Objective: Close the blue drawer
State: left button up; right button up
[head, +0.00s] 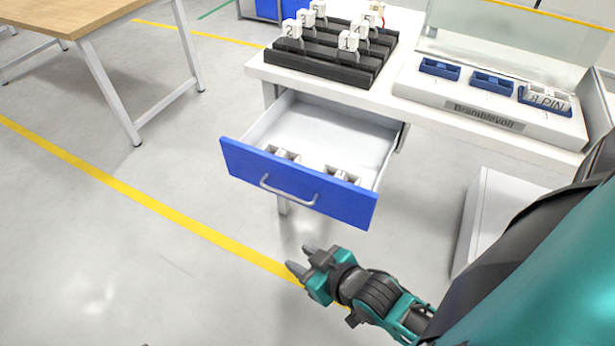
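The blue drawer (297,183) is pulled well out from under the white table. It has a blue front with a curved grey handle (288,191). White blocks (342,174) lie inside it behind the front panel. My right gripper (301,259) is in front of and below the drawer front, apart from it, with its fingers pointing left. Its two fingertips show a gap between them and nothing is held. My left gripper is not in view.
The white table (259,70) carries a black rack (325,66) with numbered white blocks and a base with blue trays (439,69). A white box (490,217) stands at the right below the table. A wooden table (60,18) is far left. The floor in front of the drawer is clear.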

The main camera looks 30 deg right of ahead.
aim_at(357, 140)
jog(key=k+l, duration=0.1)
jog(key=l, duration=0.2)
jog(key=k+l, duration=0.1)
jog(key=l, duration=0.2)
jog(key=k+l, duration=0.1)
jog(key=l, duration=0.15)
jog(key=i+l, duration=0.35)
jog(key=l, duration=0.15)
